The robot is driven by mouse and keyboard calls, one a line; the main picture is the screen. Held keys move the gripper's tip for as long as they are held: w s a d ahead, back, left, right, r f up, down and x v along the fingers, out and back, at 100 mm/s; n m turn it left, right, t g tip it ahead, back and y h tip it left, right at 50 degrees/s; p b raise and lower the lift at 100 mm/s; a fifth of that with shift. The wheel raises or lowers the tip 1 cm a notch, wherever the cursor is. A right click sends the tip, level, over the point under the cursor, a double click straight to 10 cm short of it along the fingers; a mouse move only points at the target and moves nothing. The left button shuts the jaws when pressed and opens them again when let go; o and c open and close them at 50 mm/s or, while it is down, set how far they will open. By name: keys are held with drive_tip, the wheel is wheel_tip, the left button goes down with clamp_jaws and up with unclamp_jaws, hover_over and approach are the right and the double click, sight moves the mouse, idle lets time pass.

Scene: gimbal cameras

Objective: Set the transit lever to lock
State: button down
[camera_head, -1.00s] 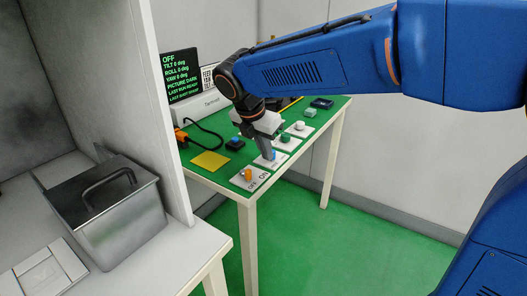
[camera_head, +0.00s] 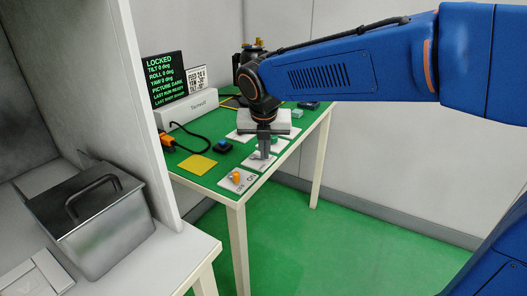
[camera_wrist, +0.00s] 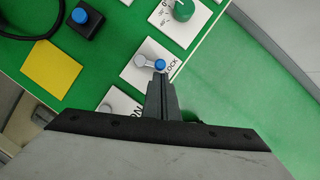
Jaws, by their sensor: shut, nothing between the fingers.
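The transit lever (camera_wrist: 150,62) is a short grey arm with a blue knob on a white plate (camera_wrist: 135,75). In the wrist view its knob points right, towards the printed word LOCK. My gripper (camera_wrist: 160,84) is shut and empty, its fingertips close by the blue knob; I cannot tell whether they touch it. In the head view my gripper (camera_head: 265,157) points down over the plate and hides most of the lever. The black display (camera_head: 167,78) reads LOCKED at the top in green.
An orange knob (camera_head: 236,177) sits on the nearer plate, and a green knob (camera_wrist: 183,10) on the neighbouring plate. A blue button (camera_head: 222,146), a yellow square (camera_head: 197,165) and a black cable are left on the green table. A metal box (camera_head: 90,220) stands further left.

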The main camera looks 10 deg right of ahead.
drive_tip(key=shift+a, duration=0.15)
drive_tip(key=shift+w+a, duration=0.2)
drive_tip(key=shift+a, duration=0.45)
